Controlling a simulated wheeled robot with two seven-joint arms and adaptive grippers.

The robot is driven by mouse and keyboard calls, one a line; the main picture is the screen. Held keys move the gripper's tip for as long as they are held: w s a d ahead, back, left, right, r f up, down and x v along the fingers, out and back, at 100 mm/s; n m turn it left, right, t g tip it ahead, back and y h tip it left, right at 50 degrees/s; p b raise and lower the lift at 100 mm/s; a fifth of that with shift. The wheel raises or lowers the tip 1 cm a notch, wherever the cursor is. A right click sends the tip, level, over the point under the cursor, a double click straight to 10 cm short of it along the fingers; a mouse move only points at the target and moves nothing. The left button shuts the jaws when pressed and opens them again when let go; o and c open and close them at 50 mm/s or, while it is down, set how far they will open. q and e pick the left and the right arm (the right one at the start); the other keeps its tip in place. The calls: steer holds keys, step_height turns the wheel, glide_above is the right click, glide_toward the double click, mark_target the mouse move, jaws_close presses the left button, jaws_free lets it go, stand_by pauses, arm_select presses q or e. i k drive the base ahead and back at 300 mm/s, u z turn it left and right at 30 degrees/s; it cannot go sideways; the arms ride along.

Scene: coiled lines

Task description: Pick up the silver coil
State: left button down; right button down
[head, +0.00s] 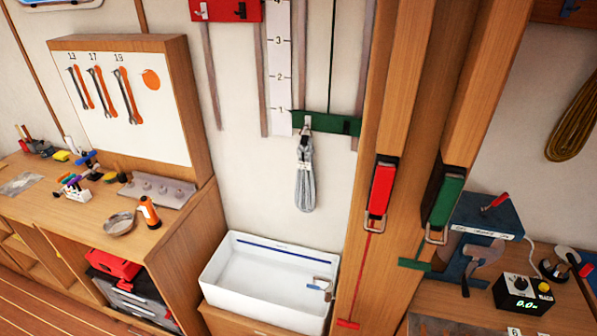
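A silver-grey coil (305,175) hangs on the wall from a hook on a green rail (325,123). It is a long narrow loop hanging straight down, with its top wrapped near the hook. Its lower end is above the right rear part of a white bin and clear of it. Neither of my grippers shows in the head view.
A white open bin (215,275) stands below the coil, with a small object (320,286) in it. A wooden post (372,110) with red and green buckles rises to the right. A cluttered workbench (80,225) is at left. A brown coil (575,120) hangs far right.

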mark_target(305, 193)
steer(key=z, duration=0.55)
steer(key=i, duration=0.55)
steer(key=z, duration=0.4)
